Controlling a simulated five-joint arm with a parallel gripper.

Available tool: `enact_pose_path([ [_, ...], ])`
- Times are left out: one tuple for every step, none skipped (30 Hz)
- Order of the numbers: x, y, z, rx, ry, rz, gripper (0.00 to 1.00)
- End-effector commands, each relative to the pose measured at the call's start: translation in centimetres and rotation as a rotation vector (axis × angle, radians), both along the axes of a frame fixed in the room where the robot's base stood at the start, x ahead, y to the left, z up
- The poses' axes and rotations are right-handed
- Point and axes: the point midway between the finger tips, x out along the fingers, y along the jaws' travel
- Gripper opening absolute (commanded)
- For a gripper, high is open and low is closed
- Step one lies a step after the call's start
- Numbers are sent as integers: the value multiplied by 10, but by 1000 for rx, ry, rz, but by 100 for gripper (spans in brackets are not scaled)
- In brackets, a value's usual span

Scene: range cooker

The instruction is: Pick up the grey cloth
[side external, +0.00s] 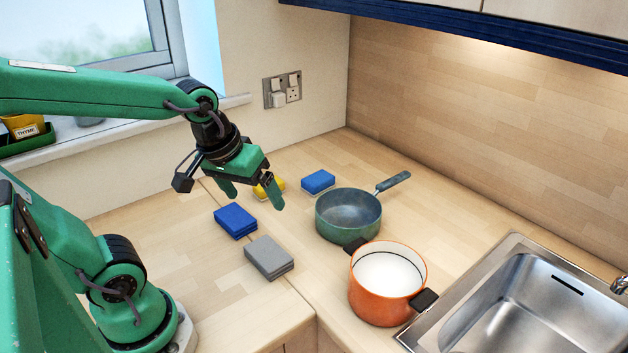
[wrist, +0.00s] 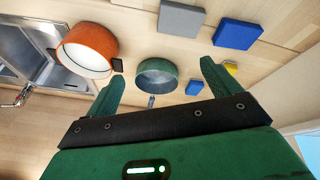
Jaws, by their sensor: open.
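The grey cloth (side external: 269,258) is a folded, flat block lying on the wooden worktop, in front of a folded blue cloth (side external: 235,222). In the wrist view the grey cloth (wrist: 181,19) shows at the top edge, beyond my fingertips. My gripper (side external: 253,197) is open and empty, raised above the worktop behind the grey cloth. Its two green fingers (wrist: 163,72) are spread wide in the wrist view, with nothing held between them.
An orange pot (side external: 380,298) and a green saucepan (side external: 336,230) stand right of the grey cloth. A yellow item (side external: 266,189), partly hidden by my gripper, and a smaller blue block (side external: 318,181) lie behind. A steel sink (side external: 540,300) is at right. The worktop left of the cloths is clear.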

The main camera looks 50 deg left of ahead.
Motion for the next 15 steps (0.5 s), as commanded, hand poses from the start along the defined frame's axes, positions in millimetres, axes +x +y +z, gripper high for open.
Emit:
enact_pose_path([
  [5, 3, -8, -22, 27, 66, 89],
  [8, 4, -12, -35, 39, 106, 89],
  [11, 6, -17, -52, 56, 161, 89],
  [13, 7, -21, -64, 69, 202, 89],
  [15, 8, -25, -75, 81, 243, 89],
  [19, 10, -31, -91, 97, 300, 89],
  [21, 12, -35, -101, 108, 341, 89],
  [23, 13, -39, -112, 119, 382, 89],
  [26, 15, -45, -125, 136, 438, 89],
  [27, 16, -50, -135, 149, 480, 89],
  [29, 18, -55, -143, 160, 522, 89],
  [32, 20, -61, -154, 174, 580, 89],
  [34, 21, -66, -162, 184, 621, 89],
  [35, 23, -71, -169, 196, 664, 89],
  [37, 24, -77, -179, 212, 721, 89],
])
